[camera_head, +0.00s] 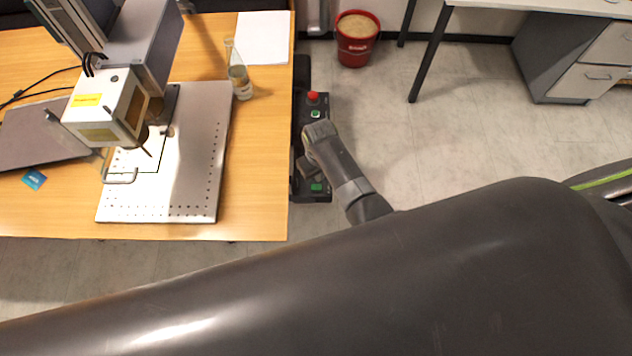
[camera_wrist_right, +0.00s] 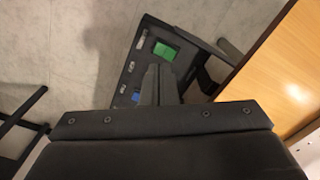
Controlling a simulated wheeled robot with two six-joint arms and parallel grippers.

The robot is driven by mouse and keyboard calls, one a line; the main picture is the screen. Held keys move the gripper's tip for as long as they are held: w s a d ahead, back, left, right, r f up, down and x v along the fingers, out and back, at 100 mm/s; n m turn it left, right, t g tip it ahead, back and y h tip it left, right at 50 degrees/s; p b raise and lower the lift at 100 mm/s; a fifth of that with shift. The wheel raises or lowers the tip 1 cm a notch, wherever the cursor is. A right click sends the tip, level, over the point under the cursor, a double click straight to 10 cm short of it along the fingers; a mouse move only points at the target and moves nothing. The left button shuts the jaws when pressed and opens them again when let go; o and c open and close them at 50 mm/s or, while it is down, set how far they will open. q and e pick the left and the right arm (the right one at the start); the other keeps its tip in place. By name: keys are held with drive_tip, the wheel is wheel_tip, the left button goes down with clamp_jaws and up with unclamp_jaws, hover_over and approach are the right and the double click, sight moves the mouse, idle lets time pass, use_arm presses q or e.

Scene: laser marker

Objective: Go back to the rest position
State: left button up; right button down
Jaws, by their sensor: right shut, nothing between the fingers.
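My right gripper (camera_head: 308,166) is over the black control panel (camera_head: 312,196) beside the table's right edge. In the right wrist view its two fingers (camera_wrist_right: 159,83) are shut together with nothing between them. They point toward the panel, which shows behind them with a green button (camera_wrist_right: 165,51) and a blue one (camera_wrist_right: 136,97). I cannot tell whether the fingertips touch the panel. In the head view the panel also has a red knob (camera_head: 313,96) at its far end. My left gripper is not in view.
The wooden table (camera_head: 262,200) holds the laser marker (camera_head: 108,105), its metal plate (camera_head: 200,180), a glass bottle (camera_head: 241,83), white paper (camera_head: 263,38) and a dark laptop (camera_head: 40,140). A red bucket (camera_head: 357,48) stands on the floor. Open floor lies right of the panel.

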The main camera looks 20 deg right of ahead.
drive_tip(key=shift+r+p, duration=0.4)
drive_tip(key=shift+r, duration=0.25)
